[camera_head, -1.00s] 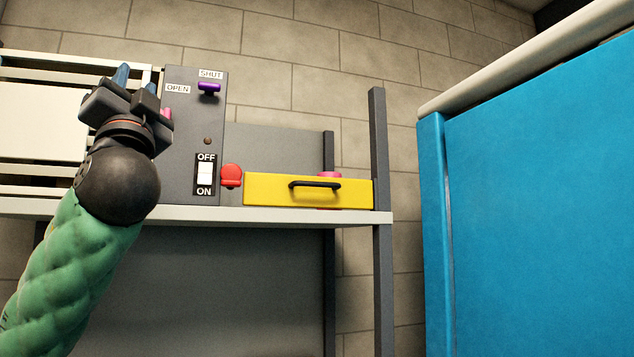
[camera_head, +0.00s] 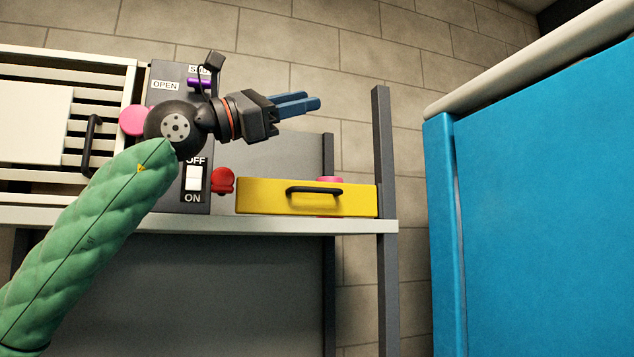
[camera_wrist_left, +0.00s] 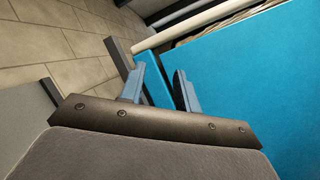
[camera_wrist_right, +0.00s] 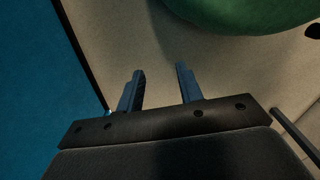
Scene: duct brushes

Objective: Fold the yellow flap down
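The yellow flap (camera_head: 270,197) stands upright along the front of the shelf in the head view, with a black bar handle (camera_head: 314,190) on its face. My left gripper (camera_head: 316,104) is above the flap, well apart from it, and points right. Its blue fingers also show in the left wrist view (camera_wrist_left: 158,92), with a gap and nothing between them. My right gripper (camera_wrist_right: 158,80) shows only in the right wrist view; its fingers are apart and empty. What lies behind the flap is mostly hidden; only the top of a pink object (camera_head: 330,179) shows.
A grey panel (camera_head: 165,97) with a purple lever, a white switch (camera_head: 193,178) and a red knob (camera_head: 223,181) stands left of the flap, partly behind my left arm. A grey post (camera_head: 384,220) rises at the shelf's right end. A large blue panel (camera_head: 540,200) fills the right side.

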